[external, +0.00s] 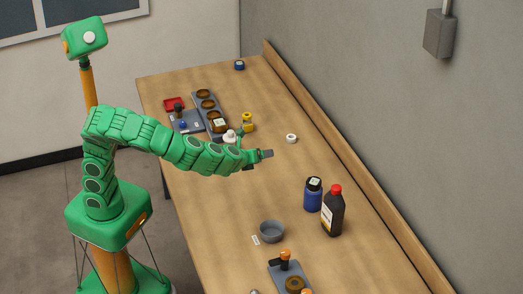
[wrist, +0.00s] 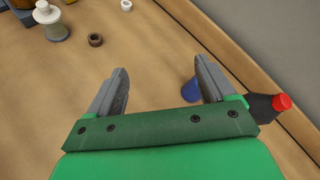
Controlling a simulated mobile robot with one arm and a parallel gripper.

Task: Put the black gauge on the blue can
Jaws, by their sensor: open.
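The blue can (external: 312,201) stands upright on the table, right of my gripper in the external view. A black gauge (external: 314,184) with a pale face appears to sit on top of the can. My gripper (external: 265,154) is open and empty, above the table and apart from the can. In the wrist view, the open fingers of my gripper (wrist: 161,72) have bare table between them. Part of the blue can (wrist: 190,92) shows beside the right finger, which hides the rest; the gauge cannot be made out there.
A dark bottle (external: 333,214) with a red cap stands close beside the can. A grey bowl (external: 271,232) is nearer the front. A wooden ledge (external: 345,165) runs along the wall side.

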